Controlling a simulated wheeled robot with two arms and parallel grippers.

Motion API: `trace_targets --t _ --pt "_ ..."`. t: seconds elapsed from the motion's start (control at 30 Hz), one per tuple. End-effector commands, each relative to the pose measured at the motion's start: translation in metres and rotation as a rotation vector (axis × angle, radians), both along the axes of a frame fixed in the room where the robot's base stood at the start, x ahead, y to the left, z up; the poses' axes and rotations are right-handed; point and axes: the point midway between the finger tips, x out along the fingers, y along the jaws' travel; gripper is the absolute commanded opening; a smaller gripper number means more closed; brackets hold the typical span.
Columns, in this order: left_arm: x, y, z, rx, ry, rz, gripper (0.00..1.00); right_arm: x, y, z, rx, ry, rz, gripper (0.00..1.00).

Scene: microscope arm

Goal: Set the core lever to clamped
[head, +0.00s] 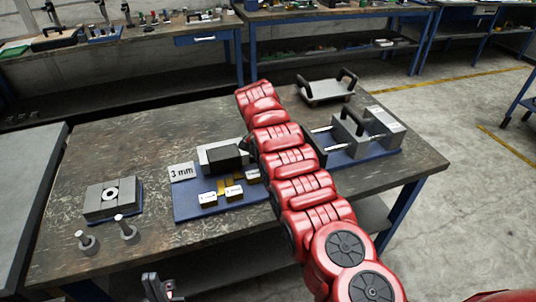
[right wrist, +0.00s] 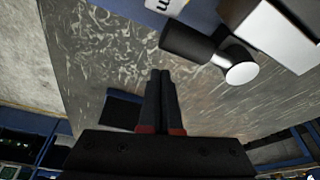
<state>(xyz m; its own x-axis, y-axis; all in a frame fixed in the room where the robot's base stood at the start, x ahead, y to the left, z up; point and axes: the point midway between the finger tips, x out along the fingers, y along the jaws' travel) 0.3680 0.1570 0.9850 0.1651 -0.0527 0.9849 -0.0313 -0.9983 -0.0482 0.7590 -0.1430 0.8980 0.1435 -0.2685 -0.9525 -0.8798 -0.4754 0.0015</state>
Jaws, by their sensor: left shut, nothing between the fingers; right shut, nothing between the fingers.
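In the head view a grey block with a black part on top (head: 222,157) stands on the blue board (head: 190,213) by the "3 mm" plate (head: 182,172). In the right wrist view a black cylinder (right wrist: 188,42) with a bright metal round end (right wrist: 238,65) lies ahead and to the right of my right gripper (right wrist: 161,75); it may be the core lever, but I cannot tell its setting. The right gripper is shut, empty and apart from it. The red arm hides part of the board in the head view. My left gripper (head: 154,288) is shut and empty at the bottom edge.
A grey handled unit (head: 355,135) and a handled plate (head: 325,92) are at the right.

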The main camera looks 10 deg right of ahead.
Motion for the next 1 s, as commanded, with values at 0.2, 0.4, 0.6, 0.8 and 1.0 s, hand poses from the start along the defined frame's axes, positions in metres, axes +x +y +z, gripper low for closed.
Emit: trace_targets --t 0.2,0.4,0.6,0.8,1.0 --pt "0.0 0.0 0.018 0.0 0.0 0.0 0.0 -0.001 0.007 0.056 -0.001 -0.002 -0.001 0.0" --pt "0.0 0.0 0.056 0.0 0.0 0.0 0.0 -0.003 0.019 0.089 0.0 -0.004 -0.001 0.0" --pt "0.0 0.0 0.067 0.0 0.0 0.0 0.0 -0.004 0.024 0.097 -0.001 -0.001 -0.002 0.0" --pt "0.0 0.0 0.065 0.0 0.0 0.0 0.0 -0.004 0.024 0.095 -0.001 -0.003 -0.003 0.0" --pt "0.0 0.0 0.065 0.0 0.0 0.0 0.0 -0.004 0.024 0.096 0.0 -0.003 -0.002 0.0"
